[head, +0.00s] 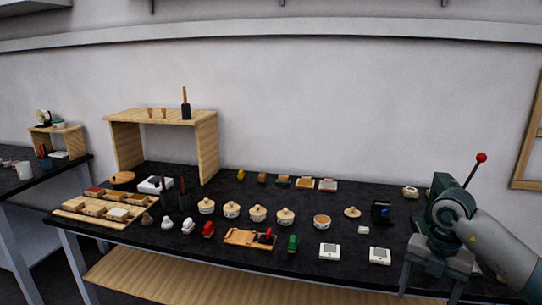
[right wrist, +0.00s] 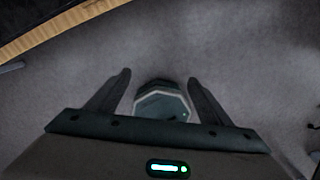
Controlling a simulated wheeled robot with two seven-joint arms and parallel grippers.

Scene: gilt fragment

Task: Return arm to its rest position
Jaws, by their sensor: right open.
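My right arm comes in from the right in the head view. Its gripper (head: 430,292) points down at the table's front right edge, with its two fingers spread apart. In the right wrist view the gripper (right wrist: 158,77) is open, with nothing held between its fingers. Bare grey floor (right wrist: 230,50) lies beneath it. A rounded grey-green shape (right wrist: 162,100) shows between the fingers; I cannot tell what it is. My left gripper is not in view.
A black table (head: 330,275) carries several lidded pots, stamps and small devices. A machine with a red-knobbed lever (head: 472,170) stands behind my right arm. A wooden stand (head: 208,150) is at the back left. A wooden lower shelf (right wrist: 60,27) edges the wrist view; floor beside it is clear.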

